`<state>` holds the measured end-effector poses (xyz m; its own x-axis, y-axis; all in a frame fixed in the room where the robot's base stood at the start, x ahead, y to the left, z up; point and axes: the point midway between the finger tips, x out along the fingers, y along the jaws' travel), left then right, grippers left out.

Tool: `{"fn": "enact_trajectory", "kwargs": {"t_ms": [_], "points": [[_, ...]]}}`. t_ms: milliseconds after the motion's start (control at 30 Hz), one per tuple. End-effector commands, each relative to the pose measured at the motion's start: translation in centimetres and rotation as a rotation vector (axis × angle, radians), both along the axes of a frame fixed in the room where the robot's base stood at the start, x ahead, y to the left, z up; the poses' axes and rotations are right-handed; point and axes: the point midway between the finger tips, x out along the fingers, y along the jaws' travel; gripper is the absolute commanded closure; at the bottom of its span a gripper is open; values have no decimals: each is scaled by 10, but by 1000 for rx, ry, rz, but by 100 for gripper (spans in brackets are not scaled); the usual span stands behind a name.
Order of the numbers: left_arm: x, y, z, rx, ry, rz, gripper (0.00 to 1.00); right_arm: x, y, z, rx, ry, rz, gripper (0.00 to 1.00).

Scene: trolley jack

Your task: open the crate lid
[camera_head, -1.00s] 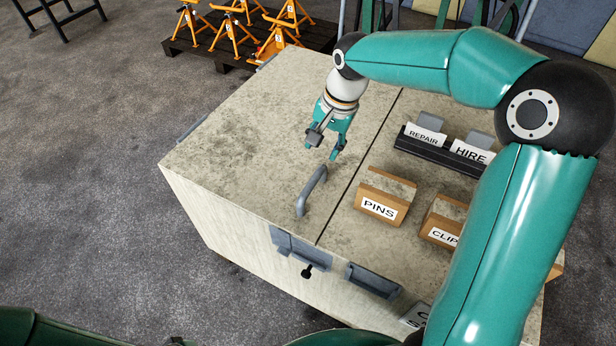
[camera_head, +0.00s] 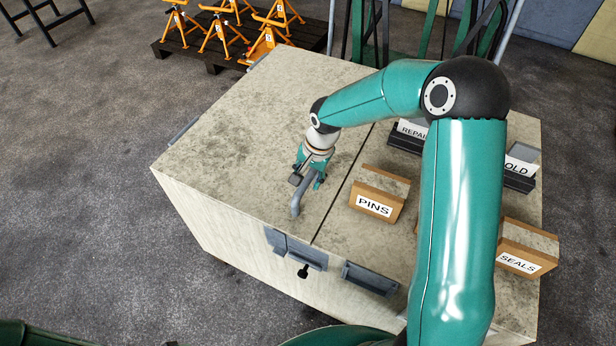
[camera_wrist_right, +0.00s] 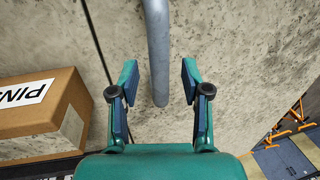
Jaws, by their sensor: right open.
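The crate (camera_head: 190,190) is a large pale box with a stained top, and its lid (camera_head: 235,125) lies flat and closed on the left part. A grey bar handle (camera_head: 298,200) stands on the lid near the seam; in the right wrist view the handle (camera_wrist_right: 158,50) runs from the top edge down between my fingers. My right gripper (camera_head: 307,182) is at the far end of the handle. In the wrist view the right gripper (camera_wrist_right: 158,82) is open, with a finger on each side of the bar and gaps on both sides. My left gripper is not in view.
Grey latches (camera_head: 300,252) sit on the crate's front. A PINS box (camera_head: 380,195) stands just right of the seam, and a SEALS box (camera_head: 527,245) farther right. Card holders stand behind, partly hidden by my arm. Orange jack stands (camera_head: 220,30) are on a pallet behind.

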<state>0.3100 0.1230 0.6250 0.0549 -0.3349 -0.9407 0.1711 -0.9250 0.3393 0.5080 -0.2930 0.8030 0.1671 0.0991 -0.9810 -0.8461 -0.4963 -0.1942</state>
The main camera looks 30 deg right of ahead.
Motion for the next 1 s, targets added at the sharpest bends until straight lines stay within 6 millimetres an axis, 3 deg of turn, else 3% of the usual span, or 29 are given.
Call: {"fn": "enact_trajectory", "kwargs": {"t_ms": [167,433,733,1000], "points": [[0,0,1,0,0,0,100,1,1,-11,-1,1,0,52],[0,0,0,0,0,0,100,2,1,-13,0,0,-1,52],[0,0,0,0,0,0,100,2,1,-12,1,-1,0,100],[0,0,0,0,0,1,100,3,-2,-12,0,-2,0,100]]}}
